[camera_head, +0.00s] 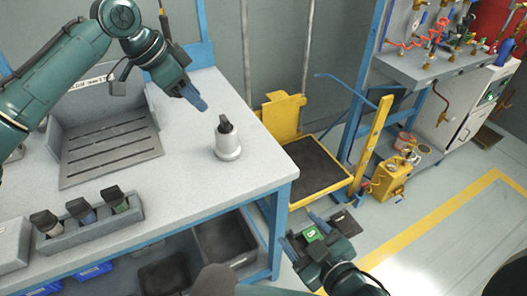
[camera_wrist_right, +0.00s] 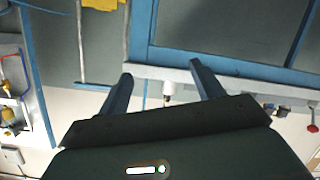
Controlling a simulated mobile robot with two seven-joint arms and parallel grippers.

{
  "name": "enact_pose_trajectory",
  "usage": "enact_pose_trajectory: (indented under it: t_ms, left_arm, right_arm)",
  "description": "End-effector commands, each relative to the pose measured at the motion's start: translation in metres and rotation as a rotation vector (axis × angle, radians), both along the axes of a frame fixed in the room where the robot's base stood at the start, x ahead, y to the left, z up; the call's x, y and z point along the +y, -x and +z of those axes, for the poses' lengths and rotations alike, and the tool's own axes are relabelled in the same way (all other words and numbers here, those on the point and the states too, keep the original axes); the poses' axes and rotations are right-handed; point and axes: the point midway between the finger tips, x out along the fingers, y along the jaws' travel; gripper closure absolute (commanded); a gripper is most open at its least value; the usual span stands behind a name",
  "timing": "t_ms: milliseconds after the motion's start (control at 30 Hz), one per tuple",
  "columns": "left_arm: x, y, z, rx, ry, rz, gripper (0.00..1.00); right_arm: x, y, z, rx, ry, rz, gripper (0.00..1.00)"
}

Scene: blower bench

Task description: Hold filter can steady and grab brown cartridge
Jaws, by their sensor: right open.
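The filter can (camera_head: 229,150) is a pale, stepped cylinder standing upright on the bench top near its right edge. A dark cartridge-like piece (camera_head: 226,126) sticks up from its top; I cannot tell whether it is brown. My left gripper (camera_head: 202,105) is above and to the left of the can, apart from it, fingers pointing down toward it. Its fingers overlap in view, so its opening is unclear. My right gripper (camera_head: 303,233) is open and empty beyond the bench's right edge, and its spread fingers show in the right wrist view (camera_wrist_right: 160,75).
A grey rack (camera_head: 95,232) at the bench's front left holds three dark-capped cartridges, with brownish (camera_head: 45,222), blue (camera_head: 81,210) and green (camera_head: 114,199) markings. A slotted grey tray (camera_head: 110,150) lies behind it. A yellow cart (camera_head: 285,118) stands right of the bench. The bench around the can is clear.

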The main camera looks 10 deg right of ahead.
Motion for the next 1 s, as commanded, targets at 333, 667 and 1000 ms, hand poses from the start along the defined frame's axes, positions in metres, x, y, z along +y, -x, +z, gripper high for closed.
enact_pose_trajectory:
  t_ms: [333, 667, 1000]
  left_arm:
    - [0.0, 0.0, 0.0, 0.001, 0.0, 0.0, 0.64]
    - [0.0, 0.0, 0.0, 0.001, 0.0, 0.0, 0.64]
    - [0.0, 0.0, 0.0, 0.001, 0.0, 0.0, 0.64]
  right_arm:
    - [0.012, -0.07, 0.062, -0.705, 1.088, 0.285, 0.3]
    - [0.033, -0.104, 0.083, -1.255, 2.055, 0.469, 0.3]
    - [0.037, -0.12, 0.08, -1.426, 2.407, 0.528, 0.3]
